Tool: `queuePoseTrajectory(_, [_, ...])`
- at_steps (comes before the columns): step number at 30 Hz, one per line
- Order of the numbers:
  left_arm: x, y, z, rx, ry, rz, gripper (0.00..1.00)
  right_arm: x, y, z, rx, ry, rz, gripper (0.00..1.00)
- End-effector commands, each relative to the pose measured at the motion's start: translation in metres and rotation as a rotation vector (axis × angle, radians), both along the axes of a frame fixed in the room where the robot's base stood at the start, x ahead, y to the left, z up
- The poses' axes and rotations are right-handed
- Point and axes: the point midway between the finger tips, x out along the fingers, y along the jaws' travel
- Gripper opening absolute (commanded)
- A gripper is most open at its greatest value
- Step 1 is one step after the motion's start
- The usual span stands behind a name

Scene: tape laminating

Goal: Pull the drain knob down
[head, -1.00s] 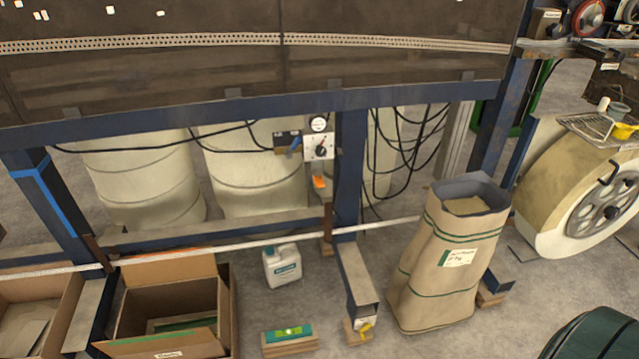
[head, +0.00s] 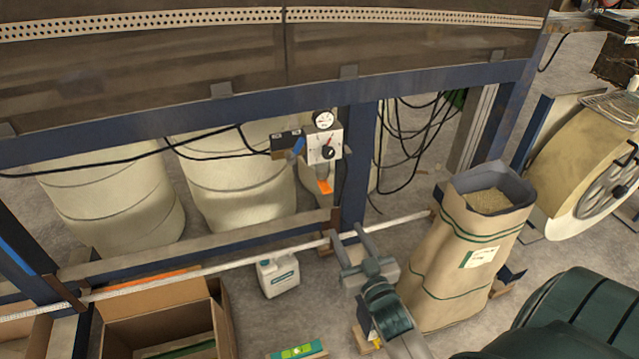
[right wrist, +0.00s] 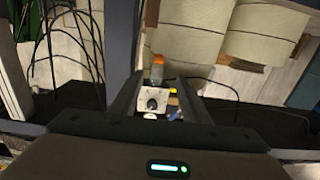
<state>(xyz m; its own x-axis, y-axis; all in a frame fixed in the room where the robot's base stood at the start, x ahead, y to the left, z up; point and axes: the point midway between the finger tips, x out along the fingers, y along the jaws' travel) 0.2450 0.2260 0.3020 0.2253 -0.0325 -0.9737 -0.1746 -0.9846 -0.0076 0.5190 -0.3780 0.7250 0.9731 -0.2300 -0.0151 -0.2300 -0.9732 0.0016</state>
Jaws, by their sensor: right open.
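The drain knob, seemingly the small orange piece (head: 325,187), hangs below the regulator panel (head: 324,146) with its round gauge and black dial, beside the blue post. In the right wrist view the orange piece (right wrist: 157,60) shows upside down, beyond the panel (right wrist: 152,100). My right gripper (head: 348,235) is open and empty, below and slightly right of the orange piece, apart from it in the head view. In the right wrist view its two fingers (right wrist: 157,88) frame the panel and the orange piece. My left gripper is not in view.
A blue post (head: 355,160) and hanging black cables (head: 410,150) stand right of the panel. A blue-handled valve (head: 298,148) is at its left. A white perforated rail (head: 210,270) runs low across. A paper sack (head: 465,245), white jug (head: 279,277) and cardboard box (head: 165,325) stand below.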

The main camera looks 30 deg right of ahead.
Motion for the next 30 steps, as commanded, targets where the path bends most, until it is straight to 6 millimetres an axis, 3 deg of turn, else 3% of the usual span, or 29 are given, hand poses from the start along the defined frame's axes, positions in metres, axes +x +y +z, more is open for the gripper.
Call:
queuePoseTrajectory(3, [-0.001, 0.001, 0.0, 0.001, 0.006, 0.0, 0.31, -0.001, -0.002, 0.007, -0.003, -0.016, -0.005, 0.42])
queuePoseTrajectory(17, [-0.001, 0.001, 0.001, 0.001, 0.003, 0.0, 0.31, 0.005, -0.003, 0.007, -0.002, -0.014, -0.003, 0.42])
queuePoseTrajectory(23, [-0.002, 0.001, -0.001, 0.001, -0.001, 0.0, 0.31, 0.023, -0.008, 0.007, -0.003, -0.015, -0.003, 0.42])
queuePoseTrajectory(30, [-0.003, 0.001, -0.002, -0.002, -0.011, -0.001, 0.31, 0.062, -0.017, 0.008, -0.004, -0.015, -0.004, 0.42])
